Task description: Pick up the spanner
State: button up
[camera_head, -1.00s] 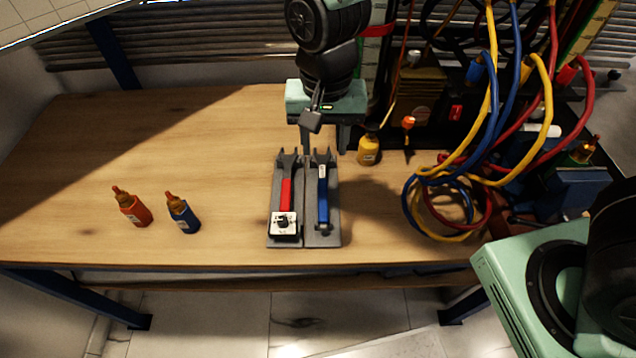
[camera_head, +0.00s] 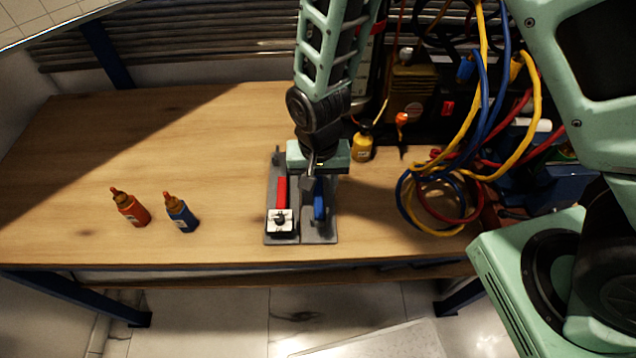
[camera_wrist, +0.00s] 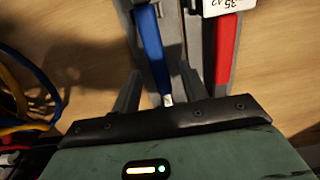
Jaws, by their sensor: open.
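Two spanners lie side by side in a grey holder (camera_head: 302,239) on the bench. One has a blue handle (camera_head: 320,207) and the other a red handle (camera_head: 281,191). My gripper (camera_head: 320,178) is over the blue spanner and hides its far end in the head view. In the wrist view my gripper (camera_wrist: 160,70) is open, with one finger on each side of the blue handle (camera_wrist: 150,40). I cannot tell whether the fingers touch it. The red handle (camera_wrist: 227,50) is to the right there, outside the fingers. A white tag with a black knob (camera_head: 280,222) is at the red spanner's near end.
An orange bottle (camera_head: 131,209) and a blue bottle (camera_head: 181,214) stand at left. A yellow bottle (camera_head: 363,143) stands behind the holder to the right. Coiled hoses (camera_head: 440,197) crowd the right side. The wooden bench (camera_head: 170,130) is clear at back left.

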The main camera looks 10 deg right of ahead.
aim_at(318, 188)
jog(key=shift+f, duration=0.2)
grip_shut()
jog(key=shift+r, duration=0.15)
notch_tip(318, 188, up, 10)
jog(key=shift+b, duration=0.35)
